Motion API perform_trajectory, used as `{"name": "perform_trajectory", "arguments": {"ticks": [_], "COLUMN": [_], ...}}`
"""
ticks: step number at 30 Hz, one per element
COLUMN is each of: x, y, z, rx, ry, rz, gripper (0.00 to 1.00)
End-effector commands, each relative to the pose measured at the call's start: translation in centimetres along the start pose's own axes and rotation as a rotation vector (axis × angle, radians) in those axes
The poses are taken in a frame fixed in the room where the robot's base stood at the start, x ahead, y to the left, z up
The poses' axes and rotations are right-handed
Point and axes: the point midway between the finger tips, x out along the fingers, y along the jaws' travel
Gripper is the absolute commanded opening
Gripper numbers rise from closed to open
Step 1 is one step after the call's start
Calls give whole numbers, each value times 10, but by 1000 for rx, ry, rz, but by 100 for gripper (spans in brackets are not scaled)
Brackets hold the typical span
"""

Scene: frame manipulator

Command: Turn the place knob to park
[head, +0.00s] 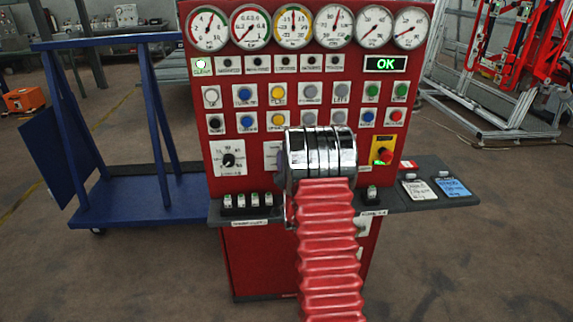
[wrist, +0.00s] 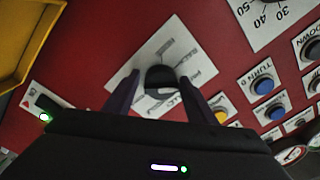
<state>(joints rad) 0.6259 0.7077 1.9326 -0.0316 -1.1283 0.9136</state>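The place knob (wrist: 160,78) is a small dark round knob on a white label plate (wrist: 186,45) on the red panel in the wrist view. The label print around it is slanted and too small to read fully, so I cannot tell its setting. My gripper (wrist: 160,84) has its two purple fingers on either side of the knob, with small gaps showing; they look open. In the head view my arm covers the knob and the fingers; only the left edge of a white plate (head: 271,156) shows beside it.
The red control panel (head: 222,110) carries gauges (head: 291,27), coloured buttons and another dial knob (head: 228,160) left of my arm. A yellow emergency-stop box (head: 384,150) is close on the right. A dark shelf (head: 440,174) juts out low right. A blue cart (head: 140,195) stands left.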

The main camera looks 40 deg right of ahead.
Motion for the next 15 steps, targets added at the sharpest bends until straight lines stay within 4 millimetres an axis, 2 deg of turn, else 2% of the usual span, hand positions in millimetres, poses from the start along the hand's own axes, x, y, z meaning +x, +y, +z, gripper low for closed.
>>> {"name": "perform_trajectory", "arguments": {"ticks": [4, 15], "x": [0, -4], "y": [-1, -2], "z": [-2, -3], "rx": [0, 0], "ry": [4, 7], "rz": [-2, -4], "gripper": [61, 61]}}
